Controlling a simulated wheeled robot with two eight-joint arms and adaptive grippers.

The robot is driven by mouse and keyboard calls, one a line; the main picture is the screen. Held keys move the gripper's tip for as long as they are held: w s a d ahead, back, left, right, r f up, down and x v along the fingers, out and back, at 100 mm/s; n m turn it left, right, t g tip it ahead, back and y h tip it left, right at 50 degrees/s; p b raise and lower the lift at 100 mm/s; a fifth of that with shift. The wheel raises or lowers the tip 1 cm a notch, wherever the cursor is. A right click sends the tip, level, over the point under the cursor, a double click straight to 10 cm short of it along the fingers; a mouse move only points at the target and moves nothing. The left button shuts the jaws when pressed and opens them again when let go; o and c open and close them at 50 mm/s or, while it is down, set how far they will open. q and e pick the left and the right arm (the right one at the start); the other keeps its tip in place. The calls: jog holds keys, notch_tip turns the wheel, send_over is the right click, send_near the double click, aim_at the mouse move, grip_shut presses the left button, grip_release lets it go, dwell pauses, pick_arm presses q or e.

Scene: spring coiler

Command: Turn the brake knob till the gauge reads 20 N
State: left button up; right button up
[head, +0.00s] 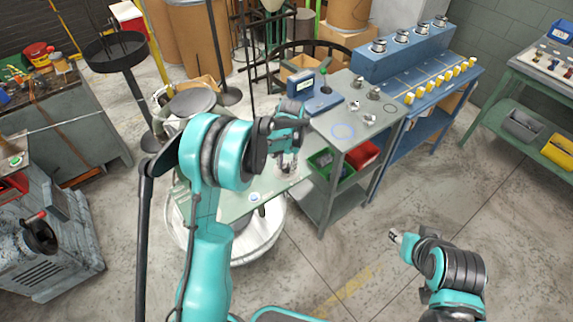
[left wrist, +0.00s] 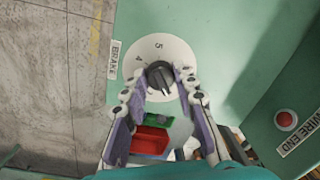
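In the left wrist view the brake knob (left wrist: 160,75) is a black knob on a white round dial (left wrist: 135,62) with 4 and 5 showing. A BRAKE label (left wrist: 114,59) is beside the dial. My left gripper (left wrist: 162,76) has one finger on each side of the knob; I cannot tell whether both touch it. In the head view my left gripper (head: 287,163) is low over the green panel, with the knob not clearly visible. A small screen (head: 300,84) shows behind it, its reading illegible. My right gripper (head: 397,237) is away at the lower right, apparently empty.
A red button (left wrist: 286,120) labelled WIRE END is to the right of the dial. A grey table (head: 385,118) with green (head: 322,160) and red (head: 362,153) bins below stands to the right. A blue bench (head: 400,62) is behind. Open floor lies around my right arm.

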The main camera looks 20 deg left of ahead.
pick_arm(q)
grip_shut()
jog(key=m, duration=0.4)
jog(key=shift+m+b, duration=0.35)
jog(key=shift+m, duration=0.05)
jog(key=shift+a+m+t, duration=0.1)
jog(key=shift+m+t, duration=0.2)
jog(key=shift+m, duration=2.2)
jog(key=o, duration=1)
grip_release()
